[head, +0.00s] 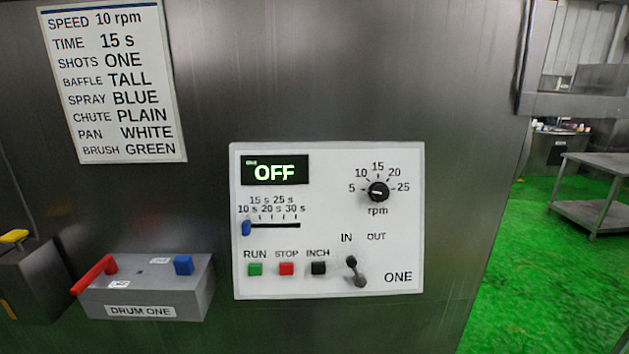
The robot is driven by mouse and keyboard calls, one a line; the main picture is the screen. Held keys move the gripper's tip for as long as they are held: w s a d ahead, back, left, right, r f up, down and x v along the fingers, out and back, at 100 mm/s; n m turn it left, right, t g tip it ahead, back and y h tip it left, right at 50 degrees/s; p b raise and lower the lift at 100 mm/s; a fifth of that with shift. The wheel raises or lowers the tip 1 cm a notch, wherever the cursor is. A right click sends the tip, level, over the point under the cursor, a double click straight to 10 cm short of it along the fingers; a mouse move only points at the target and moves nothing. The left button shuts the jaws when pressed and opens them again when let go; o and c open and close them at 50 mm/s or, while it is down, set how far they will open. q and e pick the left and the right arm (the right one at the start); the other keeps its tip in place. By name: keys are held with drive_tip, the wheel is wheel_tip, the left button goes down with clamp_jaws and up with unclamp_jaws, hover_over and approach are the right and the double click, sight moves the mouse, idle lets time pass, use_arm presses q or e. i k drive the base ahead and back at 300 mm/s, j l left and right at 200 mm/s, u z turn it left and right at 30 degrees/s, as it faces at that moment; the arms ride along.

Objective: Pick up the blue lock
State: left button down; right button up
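A small blue block-shaped piece, which looks like the blue lock (183,265), sits on the top right of a grey box (140,312) labelled DRUM ONE. A red handle (94,275) is on the left side of the same box. Neither of my grippers shows in the head view.
A white control panel (400,225) marked ONE is on the metal wall right of the box; its display reads OFF. A settings sign (150,50) hangs above. A dark box with a yellow part (14,236) is at far left. Green floor (540,290) and a metal table (598,163) lie right.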

sight(183, 265)
drive_tip(key=j+u, duration=0.2)
drive_tip(key=u, duration=0.95)
drive_tip(key=i+j+z, duration=0.1)
drive_tip(key=z, duration=0.35)
drive_tip(key=i+j+z, duration=0.1)
drive_tip(key=z, duration=0.35)
drive_tip(key=i+j+z, duration=0.15)
drive_tip(key=j+z, duration=0.25)
drive_tip(key=j, duration=0.95)
drive_tip(key=j+z, duration=0.45)
drive_tip(key=j, duration=1.25)
drive_tip(key=k+j, duration=0.1)
drive_tip(key=j, duration=0.25)
